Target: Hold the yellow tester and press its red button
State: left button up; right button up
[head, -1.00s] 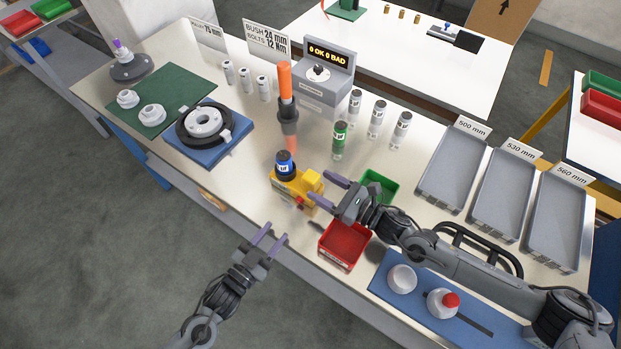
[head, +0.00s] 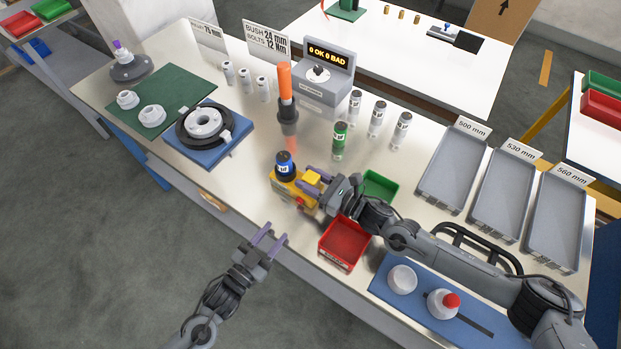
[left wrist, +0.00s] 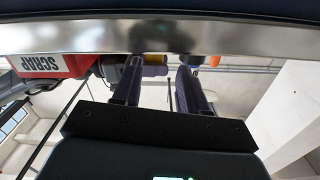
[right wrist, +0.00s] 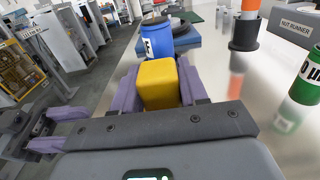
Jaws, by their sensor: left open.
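The yellow tester (head: 284,187) stands on the bench with a blue capacitor (head: 284,163) upright in it. Its red button (head: 300,201) shows small on the front side, close to a finger of my right gripper. My right gripper (head: 308,190) is at the tester's right end. In the right wrist view its fingers stand on either side of the tester's yellow block (right wrist: 159,84), spread about as wide as the open left jaws; firm contact cannot be seen. My left gripper (head: 268,241) is open and empty, off the bench's front edge, with its fingers toward the bench.
A red scrap bin (head: 345,243) and a green bin (head: 379,186) stand by my right arm. A green capacitor (head: 339,141) and an orange nut runner (head: 286,100) are behind the tester. Bare bench lies left of the tester.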

grip_shut()
pick_arm(q)
grip_shut()
dwell(1.4)
